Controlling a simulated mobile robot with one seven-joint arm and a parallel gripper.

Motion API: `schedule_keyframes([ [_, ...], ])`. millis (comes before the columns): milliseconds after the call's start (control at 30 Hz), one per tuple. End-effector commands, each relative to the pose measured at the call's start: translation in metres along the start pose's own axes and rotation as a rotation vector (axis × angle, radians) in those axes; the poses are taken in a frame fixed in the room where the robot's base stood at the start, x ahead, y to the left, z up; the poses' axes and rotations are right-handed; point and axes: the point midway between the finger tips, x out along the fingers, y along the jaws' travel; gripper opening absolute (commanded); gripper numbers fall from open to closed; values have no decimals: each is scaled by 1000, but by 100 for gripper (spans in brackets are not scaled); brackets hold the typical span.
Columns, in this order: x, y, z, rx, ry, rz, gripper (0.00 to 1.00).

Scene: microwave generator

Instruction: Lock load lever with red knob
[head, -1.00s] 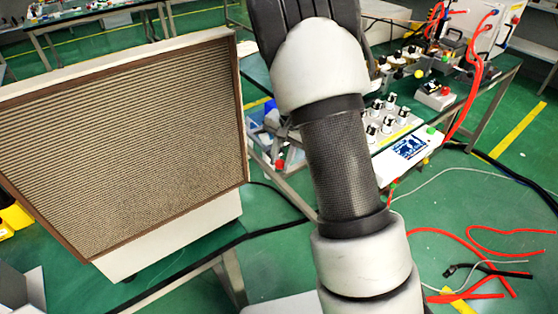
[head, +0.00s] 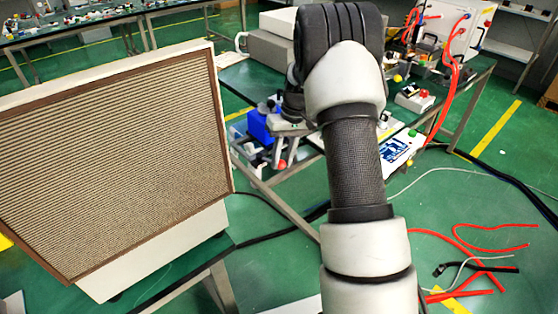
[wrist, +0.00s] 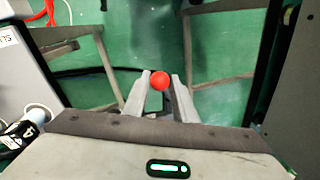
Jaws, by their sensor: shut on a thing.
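The red knob (wrist: 160,81) sits between the two grey fingertips of my gripper (wrist: 160,88) in the wrist view. The fingers are shut on it. In the head view my gripper (head: 284,152) points down beside the workbench frame, with the red knob (head: 282,165) at its tips. The lever behind the knob is mostly hidden by the fingers, so its angle cannot be told.
A large panel with a ribbed face (head: 120,160) stands on a table at the left. A green-topped workbench (head: 470,80) carries devices and a white box with red hoses. Red hoses (head: 470,245) and black cables lie on the floor.

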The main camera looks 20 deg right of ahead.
Motion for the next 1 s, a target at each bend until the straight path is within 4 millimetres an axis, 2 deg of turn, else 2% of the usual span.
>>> schedule_keyframes([
  [33,-4,6,-5,-15,11,8,0],
  [133,-5,9,-8,-54,3,9,0],
  [800,-5,9,-12,-117,-7,9,0],
  [833,-5,9,-12,-117,-7,9,28],
  [933,-5,8,-11,-117,-8,8,43],
  [1000,-4,8,-11,-118,-11,6,43],
])
